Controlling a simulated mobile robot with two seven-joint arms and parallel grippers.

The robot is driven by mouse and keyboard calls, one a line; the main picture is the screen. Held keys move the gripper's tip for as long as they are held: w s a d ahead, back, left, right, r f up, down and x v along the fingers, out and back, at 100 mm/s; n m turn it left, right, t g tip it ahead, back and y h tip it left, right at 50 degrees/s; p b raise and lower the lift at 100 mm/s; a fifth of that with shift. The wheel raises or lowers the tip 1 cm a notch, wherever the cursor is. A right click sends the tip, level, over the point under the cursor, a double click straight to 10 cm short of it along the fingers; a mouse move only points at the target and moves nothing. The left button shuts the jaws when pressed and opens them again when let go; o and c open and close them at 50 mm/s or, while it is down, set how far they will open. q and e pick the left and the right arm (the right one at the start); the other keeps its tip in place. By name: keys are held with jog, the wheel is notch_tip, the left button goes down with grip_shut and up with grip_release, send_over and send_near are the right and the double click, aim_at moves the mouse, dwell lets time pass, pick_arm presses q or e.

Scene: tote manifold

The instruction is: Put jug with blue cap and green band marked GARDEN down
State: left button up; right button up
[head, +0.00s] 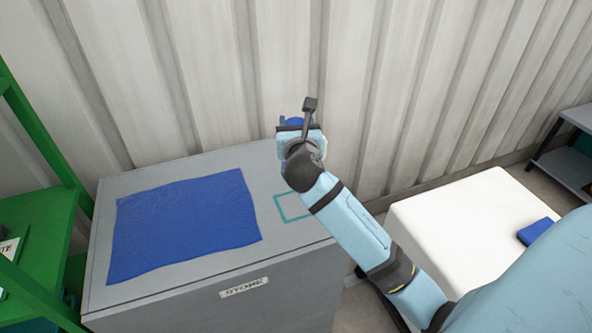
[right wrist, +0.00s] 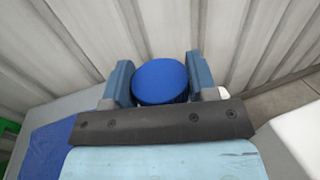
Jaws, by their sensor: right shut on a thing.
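My right gripper (head: 299,127) is over the back right part of a grey cabinet top (head: 150,180). It is shut on the jug by its blue cap (right wrist: 160,81); the cap sits between the two fingers in the right wrist view. In the head view only a bit of blue cap (head: 293,121) shows behind the gripper. A teal square outline (head: 281,208) is on the cabinet top, partly covered by my right arm. My left gripper is not in view.
A blue cloth (head: 185,225) covers much of the cabinet top's left and middle. A label (head: 244,287) is on its front. A green shelf (head: 50,225) stands left, a white block (head: 450,230) right with a blue item (head: 537,231). A corrugated wall (head: 220,70) is close behind.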

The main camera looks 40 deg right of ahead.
notch_tip(320, 180, down, 8)
jog(key=shift+r+b, duration=0.1)
jog(key=shift+b, duration=0.55)
notch_tip(320, 180, down, 4)
jog(key=shift+r+b, duration=0.2)
jog(key=shift+b, duration=0.25)
jog(key=shift+f, duration=0.1)
jog(key=o, duration=1.3)
jog(key=shift+f, duration=0.1)
jog(key=shift+r, duration=0.2)
jog(key=v, duration=1.2)
